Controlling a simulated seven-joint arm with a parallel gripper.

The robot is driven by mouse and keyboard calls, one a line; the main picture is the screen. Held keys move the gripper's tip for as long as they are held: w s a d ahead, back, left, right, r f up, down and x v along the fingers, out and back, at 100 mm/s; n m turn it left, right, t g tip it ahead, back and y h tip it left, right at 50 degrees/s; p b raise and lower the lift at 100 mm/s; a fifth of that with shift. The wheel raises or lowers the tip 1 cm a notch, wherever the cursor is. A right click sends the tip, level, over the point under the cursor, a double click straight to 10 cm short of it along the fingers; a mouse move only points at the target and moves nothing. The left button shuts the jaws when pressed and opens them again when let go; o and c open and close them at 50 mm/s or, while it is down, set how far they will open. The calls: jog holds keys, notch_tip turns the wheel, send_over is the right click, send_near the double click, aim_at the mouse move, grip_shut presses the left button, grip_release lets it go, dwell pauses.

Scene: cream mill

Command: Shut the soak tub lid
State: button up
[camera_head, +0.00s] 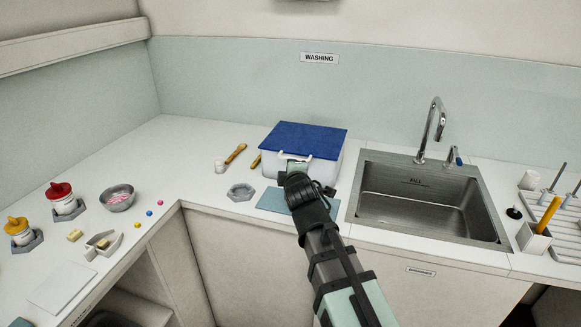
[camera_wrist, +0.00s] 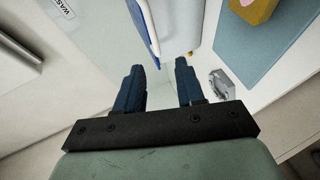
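The soak tub (camera_head: 330,165) is a pale box on the counter, left of the sink. Its blue lid (camera_head: 305,138) lies over the top; whether it sits fully down or slightly raised I cannot tell. A white handle (camera_head: 308,156) shows at the front. My gripper (camera_head: 296,163) is at the tub's front, partly covering it and the handle. In the wrist view my gripper (camera_wrist: 160,78) is open, with nothing between its fingers. The lid's blue-edged rim (camera_wrist: 146,28) and the tub wall (camera_wrist: 178,25) are just beyond the fingertips; contact is not visible.
A blue mat (camera_head: 270,199) lies before the tub, with a yellow-brown block (camera_wrist: 257,9) on it. A grey hexagonal holder (camera_head: 240,192) and a brush (camera_head: 236,153) are to the left. The sink (camera_head: 425,205) with its tap (camera_head: 432,130) is at right.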

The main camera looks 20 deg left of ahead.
jog(key=shift+v, duration=2.35)
